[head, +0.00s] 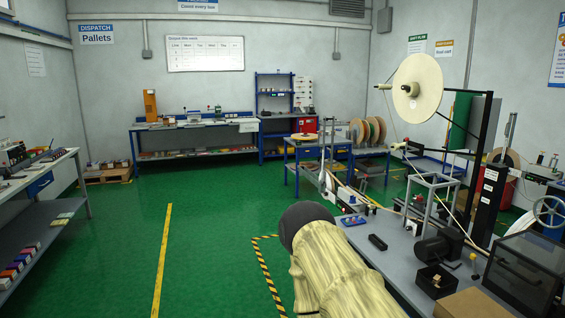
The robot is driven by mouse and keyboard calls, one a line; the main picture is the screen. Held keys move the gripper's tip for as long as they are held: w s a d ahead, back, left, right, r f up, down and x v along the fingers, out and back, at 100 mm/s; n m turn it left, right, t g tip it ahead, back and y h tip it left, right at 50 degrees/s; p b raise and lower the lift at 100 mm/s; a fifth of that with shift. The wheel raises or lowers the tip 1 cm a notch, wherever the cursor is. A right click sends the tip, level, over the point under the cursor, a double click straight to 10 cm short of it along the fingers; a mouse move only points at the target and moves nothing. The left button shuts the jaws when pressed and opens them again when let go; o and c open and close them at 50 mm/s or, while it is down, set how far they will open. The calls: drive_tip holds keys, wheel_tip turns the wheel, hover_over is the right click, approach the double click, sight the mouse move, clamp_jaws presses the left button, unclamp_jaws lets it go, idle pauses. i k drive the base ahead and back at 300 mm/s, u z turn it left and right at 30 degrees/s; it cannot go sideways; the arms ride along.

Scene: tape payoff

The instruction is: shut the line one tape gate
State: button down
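A tape machine stands on the grey bench at the right, with a large cream reel (428,78) on a tall black post (487,150). Pale tape runs from the reel down to a slim guide arm (425,150) and the bench-top parts below. I cannot tell which small part is the line one tape gate, or whether it is open. My arm, in a cream sleeve with a dark rounded end, rises from the bottom centre and hides part of the bench's near left edge. My gripper is not visible.
The grey bench (385,250) carries a black motor-like unit (440,246), a dark clear-sided box (525,270), a cardboard box (472,303) and a small black box (436,281). Green floor (205,230) is open at left and centre, with yellow-black striped marking (268,280) beside the bench.

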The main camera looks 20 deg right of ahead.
sight(354, 177)
drive_tip(key=u, duration=0.45)
drive_tip(key=i, duration=1.25)
drive_tip(key=z, duration=0.7)
drive_tip(key=i, duration=0.95)
drive_tip(key=z, duration=0.9)
